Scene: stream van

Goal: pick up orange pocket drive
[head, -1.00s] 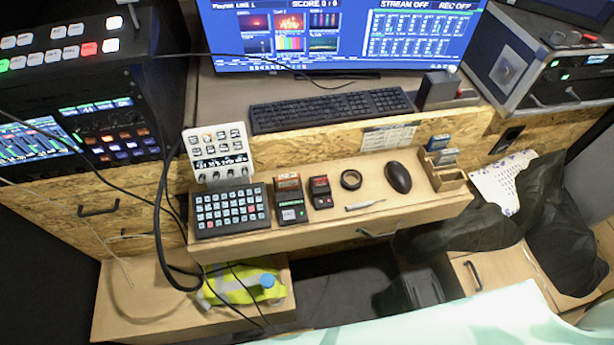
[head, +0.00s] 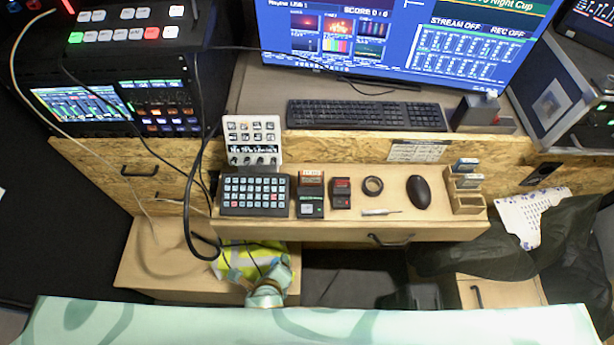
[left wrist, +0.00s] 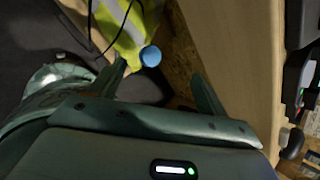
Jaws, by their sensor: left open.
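No drive stands out as clearly orange. Two small dark units with reddish tops, a larger one (head: 311,181) with a green light and a smaller one (head: 341,192), sit side by side on the pale wood shelf (head: 440,228); I cannot tell whether either is or holds the orange pocket drive. My left gripper (left wrist: 158,72) is open and empty in the left wrist view, its fingers beside a blue cap (left wrist: 150,56) at the yellow hi-vis cloth (left wrist: 128,28). In the head view, my left arm is low, below the shelf by that cloth (head: 238,262). My right gripper is out of view.
The shelf also holds a keypad (head: 254,195), tape roll (head: 373,186), thin tool (head: 381,212), mouse (head: 419,191) and card holder (head: 467,190). The shelf's front edge and handle (head: 390,240) stand above the low area. A black cable (head: 188,215) hangs at the left.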

